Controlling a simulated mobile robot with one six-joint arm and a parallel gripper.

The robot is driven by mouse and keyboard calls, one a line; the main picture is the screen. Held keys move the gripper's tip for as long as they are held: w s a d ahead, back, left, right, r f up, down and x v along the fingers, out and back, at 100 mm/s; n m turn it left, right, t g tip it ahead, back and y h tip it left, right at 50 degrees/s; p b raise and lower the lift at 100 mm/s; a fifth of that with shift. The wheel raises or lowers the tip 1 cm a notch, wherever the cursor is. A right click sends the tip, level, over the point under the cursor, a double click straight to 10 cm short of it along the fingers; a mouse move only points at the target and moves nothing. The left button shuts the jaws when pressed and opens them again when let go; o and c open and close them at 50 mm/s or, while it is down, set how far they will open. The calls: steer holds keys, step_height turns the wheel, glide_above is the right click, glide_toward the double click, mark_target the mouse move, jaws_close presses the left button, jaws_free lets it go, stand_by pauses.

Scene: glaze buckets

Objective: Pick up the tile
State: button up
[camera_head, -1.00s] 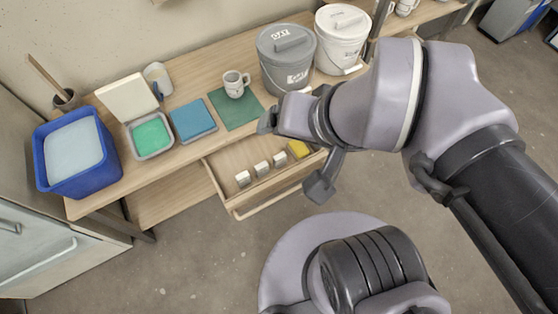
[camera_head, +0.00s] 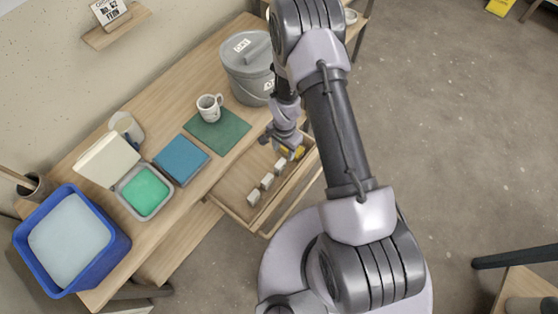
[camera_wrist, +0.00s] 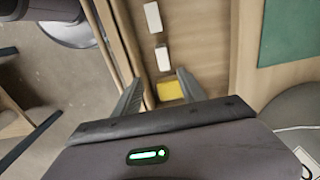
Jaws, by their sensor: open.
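Three small white blocks, which may be tiles, stand in a row in the open drawer (camera_head: 235,196): the nearest (camera_head: 254,197), the middle one (camera_head: 267,181) and the farthest (camera_head: 280,165). A yellow block (camera_head: 298,152) lies beyond them, partly hidden by my gripper (camera_head: 283,146). My gripper is open and points down over the drawer's far end. In the wrist view my gripper (camera_wrist: 160,77) has its fingers spread, with the yellow block (camera_wrist: 170,91) showing between them. A white block (camera_wrist: 163,57) shows just past the fingertips, and another white block (camera_wrist: 153,17) farther out.
On the table stand a grey lidded bucket (camera_head: 247,62), a mug (camera_head: 209,106) on a green mat (camera_head: 226,136), a blue square (camera_head: 181,160), an open box with green contents (camera_head: 145,191) and a blue tub (camera_head: 112,257). The drawer walls surround the blocks.

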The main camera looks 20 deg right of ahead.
mark_target(283, 163)
step_height(283, 163, down, 9)
steer(key=shift+r+b, duration=0.1)
steer(key=shift+b, duration=1.15)
steer(key=f+b, duration=0.1)
steer(key=f, duration=0.2)
steer(key=a+f+b, duration=0.1)
steer(key=f, duration=0.1)
steer(key=shift+w+f+b, duration=0.15)
steer(key=shift+f+b, duration=0.15)
steer(key=shift+b, duration=0.05)
steer(key=shift+r, duration=0.15)
steer(key=shift+c, duration=0.2)
jaws_close()
